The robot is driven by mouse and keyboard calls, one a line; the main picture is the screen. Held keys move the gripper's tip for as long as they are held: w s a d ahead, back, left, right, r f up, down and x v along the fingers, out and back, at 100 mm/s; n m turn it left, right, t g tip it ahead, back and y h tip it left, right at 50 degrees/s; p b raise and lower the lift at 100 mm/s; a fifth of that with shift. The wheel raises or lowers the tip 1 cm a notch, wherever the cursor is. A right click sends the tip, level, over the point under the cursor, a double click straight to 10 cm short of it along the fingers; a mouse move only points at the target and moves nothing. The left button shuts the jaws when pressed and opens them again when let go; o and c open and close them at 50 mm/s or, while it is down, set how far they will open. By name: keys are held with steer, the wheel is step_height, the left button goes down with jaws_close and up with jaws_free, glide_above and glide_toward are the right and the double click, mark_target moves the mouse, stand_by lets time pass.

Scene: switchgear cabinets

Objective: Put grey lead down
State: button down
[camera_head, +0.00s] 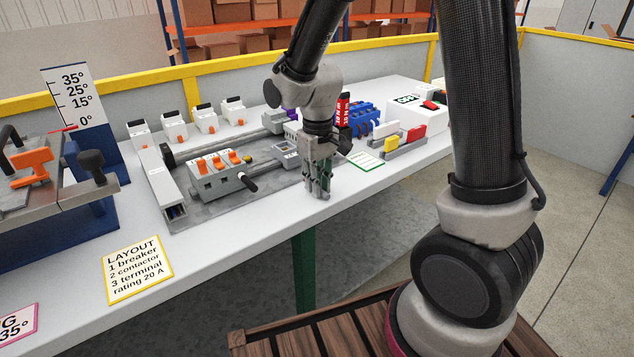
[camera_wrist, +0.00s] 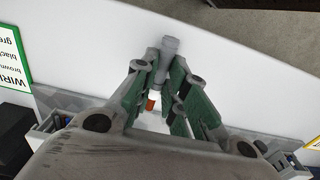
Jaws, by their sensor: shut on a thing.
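My gripper (camera_head: 319,188) hangs pointing down over the front edge of the white bench, to the right of the grey mounting plate (camera_head: 200,208). In the wrist view my gripper (camera_wrist: 164,80) is shut on the grey lead (camera_wrist: 169,46), a short grey piece whose end sticks out past the green fingertips. Just behind it a small orange-red bit (camera_wrist: 150,104) shows between the fingers. The rest of the lead is hidden by the fingers. Whether the lead touches the bench top cannot be told.
A grey breaker with orange levers (camera_head: 215,175) stands on the plate. A layout card (camera_head: 137,269) lies at the front left, a green-edged card (camera_head: 366,160) right of my gripper. Red, yellow and white blocks (camera_head: 391,145) stand further right. Bare white bench (camera_wrist: 95,40) surrounds the fingertips.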

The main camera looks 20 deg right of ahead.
steer(key=shift+f, duration=0.2)
steer(key=c, duration=1.5)
jaws_free()
steer(key=shift+o, duration=0.2)
steer(key=shift+r, duration=0.1)
step_height(320, 180, up, 11)
steer(key=s+d+r+m+t, duration=0.1)
steer(key=s+d+r+t, duration=0.1)
steer(key=s+d+r, duration=0.2)
steer(key=s+d+r+m+t, duration=0.2)
steer(key=s+d+r, duration=0.2)
steer(key=s+d, duration=0.6)
steer(key=s, duration=0.4)
steer(key=shift+s+d+m, duration=0.25)
steer(key=shift+d+m, duration=0.05)
steer(key=shift+d, duration=0.05)
